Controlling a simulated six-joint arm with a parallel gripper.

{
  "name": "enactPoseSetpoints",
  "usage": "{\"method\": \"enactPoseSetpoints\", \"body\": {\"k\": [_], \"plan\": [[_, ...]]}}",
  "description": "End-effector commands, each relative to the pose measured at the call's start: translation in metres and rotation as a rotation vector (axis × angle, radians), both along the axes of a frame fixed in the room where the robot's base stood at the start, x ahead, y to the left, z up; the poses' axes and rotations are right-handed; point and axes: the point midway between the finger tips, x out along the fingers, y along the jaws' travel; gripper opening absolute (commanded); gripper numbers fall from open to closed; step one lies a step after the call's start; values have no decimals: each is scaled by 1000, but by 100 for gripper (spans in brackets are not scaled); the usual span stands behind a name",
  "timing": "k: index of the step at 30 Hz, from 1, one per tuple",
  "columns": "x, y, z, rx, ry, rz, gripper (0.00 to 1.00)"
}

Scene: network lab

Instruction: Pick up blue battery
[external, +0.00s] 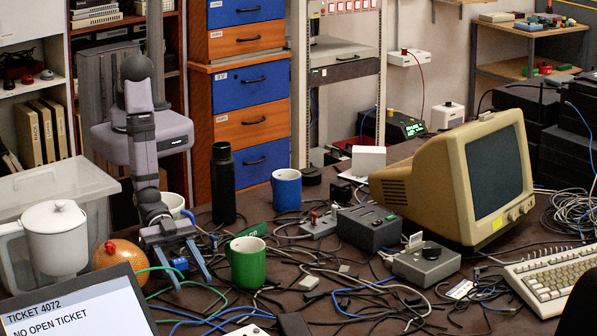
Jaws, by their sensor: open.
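My gripper (191,284) points down, low over the left part of the cluttered table, with its two blue fingers spread apart.
A green mug (246,263) stands close to the right of my gripper. A blue mug (287,190), a black bottle (223,184) and a white mug (174,206) stand behind. An orange round object (117,256) is at left. Cables cover much of the table (335,262).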

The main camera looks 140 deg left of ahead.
Motion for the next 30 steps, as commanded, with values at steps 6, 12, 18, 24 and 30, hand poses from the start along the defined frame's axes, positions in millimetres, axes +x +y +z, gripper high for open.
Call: {"method": "enactPoseSetpoints", "body": {"k": [6, 12, 18, 24, 30], "plan": [[2, 0, -1, 1, 1, 0, 50], [2, 0, -1, 0, 1, -1, 24], [2, 0, -1, 0, 0, 0, 4], [2, -1, 0, -1, -1, -1, 4], [3, -1, 7, -1, -3, -1, 4]]}}
